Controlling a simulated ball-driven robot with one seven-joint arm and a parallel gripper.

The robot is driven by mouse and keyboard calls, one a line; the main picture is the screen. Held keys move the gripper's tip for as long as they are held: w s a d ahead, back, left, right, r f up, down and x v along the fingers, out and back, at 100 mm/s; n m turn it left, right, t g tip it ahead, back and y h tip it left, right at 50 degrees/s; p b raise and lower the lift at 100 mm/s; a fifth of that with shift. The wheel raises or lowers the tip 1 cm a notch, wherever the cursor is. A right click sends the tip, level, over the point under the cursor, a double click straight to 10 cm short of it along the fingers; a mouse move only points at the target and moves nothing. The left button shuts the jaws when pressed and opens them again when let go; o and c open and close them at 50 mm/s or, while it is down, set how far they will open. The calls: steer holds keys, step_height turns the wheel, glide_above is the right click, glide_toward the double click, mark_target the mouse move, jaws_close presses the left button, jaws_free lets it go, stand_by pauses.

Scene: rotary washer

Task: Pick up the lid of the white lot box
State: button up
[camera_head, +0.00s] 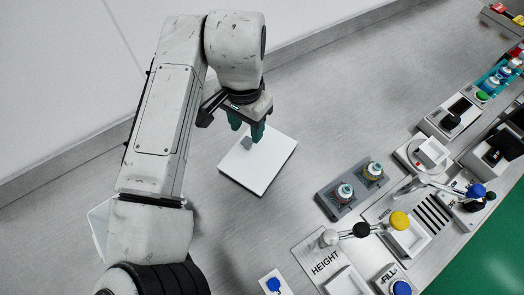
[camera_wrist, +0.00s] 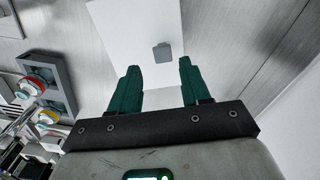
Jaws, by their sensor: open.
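The white lot box's flat square lid (camera_head: 262,172) lies on the grey bench, left of the equipment. A small grey knob (camera_head: 247,144) stands on it. My gripper (camera_head: 246,128) is open and empty, its green fingers above the lid near the knob. In the wrist view, the lid (camera_wrist: 125,28) spreads beyond the fingers, and the knob (camera_wrist: 162,53) shows in the gap between the fingertips of my gripper (camera_wrist: 159,66), with no contact visible. The box's sides are mostly hidden beneath the lid.
A grey holder (camera_head: 328,204) with two capped bottles stands to the right of the lid. A HEIGHT station (camera_head: 322,262) with a yellow-knobbed lever (camera_head: 399,220) is nearer the front. The bench behind the lid is clear up to the wall.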

mark_target(247, 141)
steer(key=shift+w+a+f+p, duration=0.1)
steer(key=shift+f+p, duration=0.15)
steer(key=shift+f, duration=1.2)
steer(key=shift+w+f+p, duration=0.1)
steer(key=shift+f+p, duration=0.15)
steer(key=shift+f, duration=1.2)
steer(key=shift+c, duration=0.4)
jaws_close()
steer(key=shift+r, duration=0.1)
